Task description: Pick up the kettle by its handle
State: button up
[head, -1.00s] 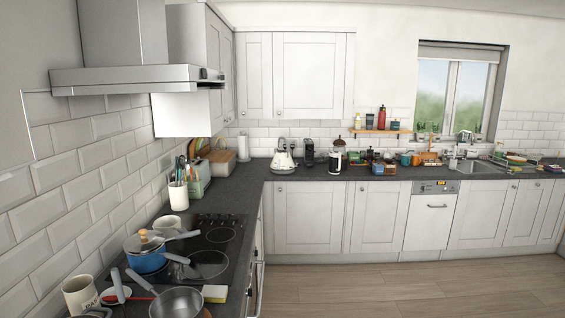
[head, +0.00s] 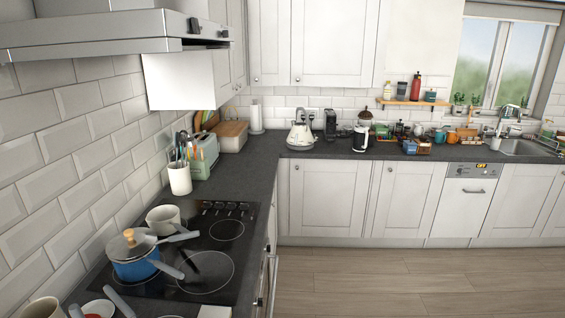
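A white kettle (head: 300,132) stands upright on the slate worktop (head: 262,170) along the far wall, near the inner corner. Its handle is small at this distance, and I cannot make out its exact shape. It stands apart from me across the room's corner. My gripper and arm do not show in the head view.
A black coffee machine (head: 331,124) and a white-and-black appliance (head: 360,139) stand right of the kettle. A paper towel roll (head: 256,117) and wooden bread bin (head: 232,136) stand left. A blue pot (head: 136,258) sits on the hob (head: 217,232). The wooden floor (head: 400,272) is clear.

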aim_at(299, 136)
jog(key=i+z, duration=0.3)
jog(key=i, duration=3.8)
jog(key=i+j+z, duration=0.1)
jog(key=i+z, duration=0.3)
jog(key=i, duration=0.35)
